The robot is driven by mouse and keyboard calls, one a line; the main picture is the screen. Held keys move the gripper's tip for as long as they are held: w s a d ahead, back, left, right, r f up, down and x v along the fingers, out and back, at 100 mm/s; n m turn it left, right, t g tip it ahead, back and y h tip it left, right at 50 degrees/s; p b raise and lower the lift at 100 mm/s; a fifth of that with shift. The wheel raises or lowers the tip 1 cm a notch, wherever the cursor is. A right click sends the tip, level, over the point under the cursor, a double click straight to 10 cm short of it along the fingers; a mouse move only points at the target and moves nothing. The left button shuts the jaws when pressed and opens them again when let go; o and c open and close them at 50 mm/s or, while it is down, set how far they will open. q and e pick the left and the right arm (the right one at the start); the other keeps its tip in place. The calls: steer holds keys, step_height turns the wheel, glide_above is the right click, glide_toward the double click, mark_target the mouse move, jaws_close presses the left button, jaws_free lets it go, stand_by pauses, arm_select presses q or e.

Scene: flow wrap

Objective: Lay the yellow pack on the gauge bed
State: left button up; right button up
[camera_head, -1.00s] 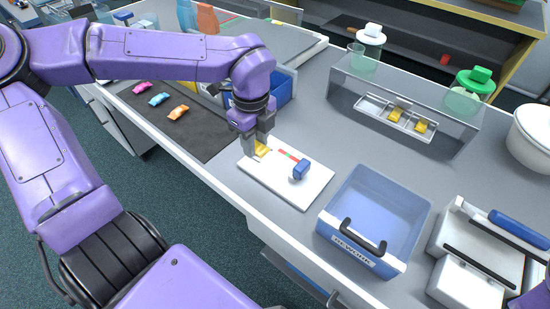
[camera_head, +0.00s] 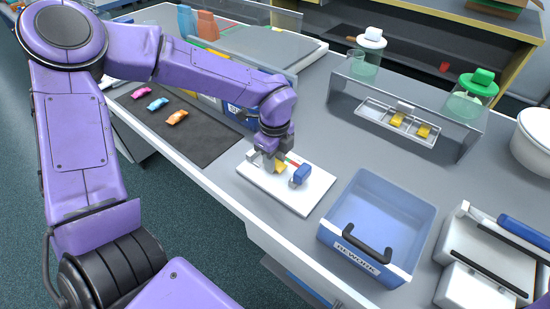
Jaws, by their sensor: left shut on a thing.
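The yellow pack (camera_head: 280,168) is in the jaws of my left gripper (camera_head: 272,166), low over the white gauge bed (camera_head: 287,198). The gripper is shut on it and hides part of it. I cannot tell whether the pack touches the bed. The bed carries a blue block (camera_head: 301,175) just right of the pack, and a red and green strip shows partly behind the gripper. My right gripper is not in view.
A blue REWORK bin (camera_head: 350,250) stands right of the bed. A dark mat (camera_head: 200,145) with pink, blue and orange packs lies left. A clear guard (camera_head: 455,140) stands behind, with yellow packs in a tray (camera_head: 375,113). Grey bench separates them.

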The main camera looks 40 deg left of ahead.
arm_select(q)
steer(key=o, duration=1)
steer(key=shift+f, duration=0.1)
steer(key=shift+r, duration=0.2)
step_height(320, 180, up, 12)
steer(key=shift+p, duration=0.3)
